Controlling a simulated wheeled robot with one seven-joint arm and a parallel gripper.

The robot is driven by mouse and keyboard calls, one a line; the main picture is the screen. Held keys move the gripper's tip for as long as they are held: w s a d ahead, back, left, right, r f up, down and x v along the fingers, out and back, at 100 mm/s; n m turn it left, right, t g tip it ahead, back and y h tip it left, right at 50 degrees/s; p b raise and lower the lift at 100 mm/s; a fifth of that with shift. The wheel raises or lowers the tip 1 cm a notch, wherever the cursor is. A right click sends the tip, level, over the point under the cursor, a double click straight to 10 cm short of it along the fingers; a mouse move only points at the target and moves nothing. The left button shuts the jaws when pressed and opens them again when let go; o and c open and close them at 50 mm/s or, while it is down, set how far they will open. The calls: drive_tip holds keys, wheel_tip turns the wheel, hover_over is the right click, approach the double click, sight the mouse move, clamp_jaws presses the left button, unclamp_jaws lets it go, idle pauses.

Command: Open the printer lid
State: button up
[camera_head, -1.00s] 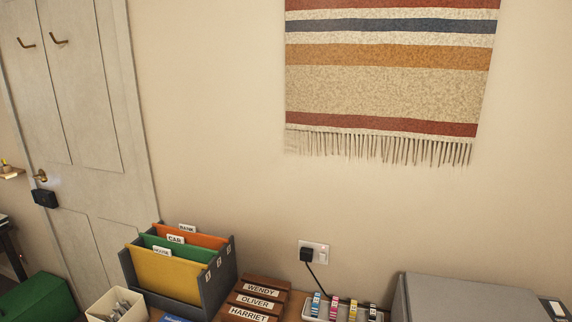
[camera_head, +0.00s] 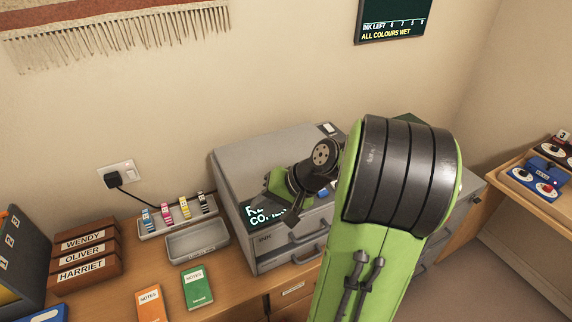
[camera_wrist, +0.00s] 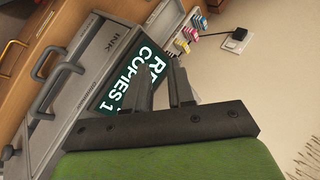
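The printer (camera_head: 262,150) is a grey box on the wooden desk, with a flat grey top and a dark front display reading partly "COPIES". Below the display is a front marked INK (camera_head: 275,240). My gripper (camera_head: 292,212) is over the printer's front, close to the display, and hides part of it. My arm hides much of the printer's right side. In the wrist view, the two dark fingers (camera_wrist: 171,75) stand close together in front of the printer's display (camera_wrist: 138,78), with nothing visible between them. Their exact opening is unclear. The lid appears closed.
Left of the printer are an ink cartridge tray (camera_head: 178,225), an empty grey tray (camera_head: 198,243), notebooks (camera_head: 197,287) and name blocks (camera_head: 85,252). A wall socket (camera_head: 115,175) has a cable running behind the tray. A side table with a control panel (camera_head: 538,180) stands at right.

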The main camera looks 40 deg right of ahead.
drive_tip(key=s+d+m+t, duration=0.1)
drive_tip(key=d, duration=0.2)
drive_tip(key=s+d+f+m+t, duration=0.1)
drive_tip(key=d+m+t, duration=0.1)
drive_tip(key=d, duration=0.1)
drive_tip(key=d+m+t+b, duration=0.1)
drive_tip(key=d, duration=0.3)
drive_tip(key=shift+s+d+f+m+t, duration=0.1)
drive_tip(key=shift+s+f+m+t, duration=0.05)
drive_tip(key=shift+s+m+t, duration=0.2)
drive_tip(key=s+d+r+m+t+h, duration=0.1)
drive_tip(key=s+d+m+t+h, duration=0.25)
drive_tip(key=s+d, duration=0.4)
drive_tip(key=shift+m+t+y, duration=0.3)
drive_tip(key=shift+t+y, duration=0.1)
drive_tip(key=shift+y, duration=0.05)
drive_tip(key=w+b, duration=0.1)
drive_tip(key=w, duration=0.4)
drive_tip(key=w+f+b, duration=0.1)
drive_tip(key=w, duration=0.4)
drive_tip(key=w+a+f+b, duration=0.1)
drive_tip(key=w, duration=0.5)
drive_tip(key=shift+w+a+f+b, duration=0.1)
drive_tip(key=shift+f+b, duration=0.1)
drive_tip(key=shift+b, duration=0.1)
clamp_jaws()
